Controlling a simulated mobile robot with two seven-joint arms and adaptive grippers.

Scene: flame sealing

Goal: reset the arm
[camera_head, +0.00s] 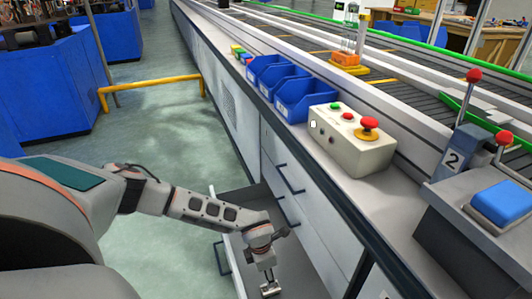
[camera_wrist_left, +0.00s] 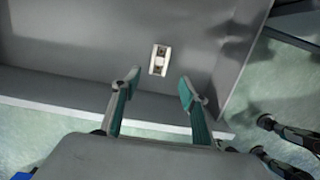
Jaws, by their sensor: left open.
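My left arm (camera_head: 200,207) comes in from the left in the head view and reaches down over an open drawer (camera_head: 240,262) in the workbench's front. My left gripper (camera_head: 267,275) points down there; it looks small and its fingers are hard to make out. In the left wrist view its two teal fingers are spread with nothing between the fingertips (camera_wrist_left: 159,80). A small white-and-brown piece (camera_wrist_left: 160,60) lies on the grey drawer floor (camera_wrist_left: 90,40), just beyond the fingertips and apart from them. My right gripper is not in view.
The workbench carries blue bins (camera_head: 303,97), a control box (camera_head: 352,140) with a red button, and a blue-topped block (camera_head: 501,203) at right. A conveyor (camera_head: 430,90) runs behind.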

